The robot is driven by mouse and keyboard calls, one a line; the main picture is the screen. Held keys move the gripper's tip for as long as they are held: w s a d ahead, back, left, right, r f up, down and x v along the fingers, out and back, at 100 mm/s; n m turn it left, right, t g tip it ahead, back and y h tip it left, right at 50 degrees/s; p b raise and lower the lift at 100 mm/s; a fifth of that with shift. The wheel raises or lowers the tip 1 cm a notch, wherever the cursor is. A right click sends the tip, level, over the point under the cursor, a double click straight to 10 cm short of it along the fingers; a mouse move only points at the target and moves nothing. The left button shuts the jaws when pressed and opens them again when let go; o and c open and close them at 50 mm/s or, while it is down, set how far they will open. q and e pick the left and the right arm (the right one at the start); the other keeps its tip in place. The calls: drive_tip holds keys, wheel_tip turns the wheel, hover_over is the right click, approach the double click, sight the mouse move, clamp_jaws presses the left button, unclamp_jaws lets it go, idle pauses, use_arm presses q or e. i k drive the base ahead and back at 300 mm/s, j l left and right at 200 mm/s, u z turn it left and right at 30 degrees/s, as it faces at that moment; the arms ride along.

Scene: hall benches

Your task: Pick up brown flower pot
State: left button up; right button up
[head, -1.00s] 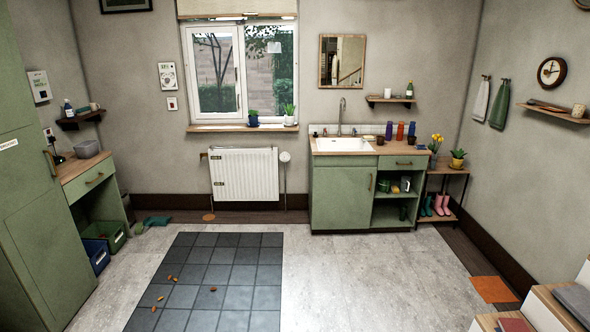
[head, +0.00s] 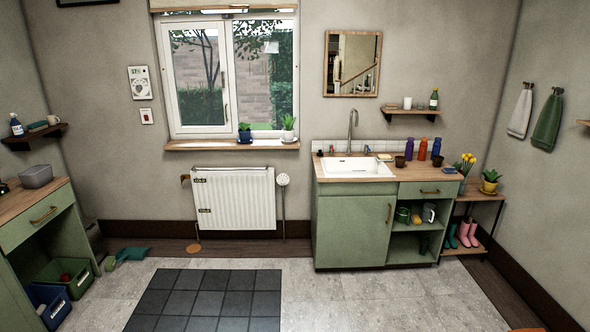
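Two small dark brown pots stand on the wooden counter of the green sink cabinet. One brown flower pot (head: 400,161) is just right of the white sink, and another brown pot (head: 437,161) is farther right, near the counter's right end. Both look upright and empty, though they are small in view. Neither of my grippers shows in the head view.
The green sink cabinet (head: 350,230) stands against the far wall with bottles (head: 422,149) behind the pots. A plant shelf (head: 482,197) adjoins it at right. A radiator (head: 234,200) hangs left of it. The grey floor (head: 390,300) before the cabinet is clear.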

sight(400, 161)
drive_tip(key=i, duration=1.65)
drive_tip(key=i+z, duration=0.25)
drive_tip(key=i, duration=0.2)
drive_tip(key=i+j+z, duration=0.3)
drive_tip(key=i, duration=0.15)
drive_tip(key=l, duration=0.1)
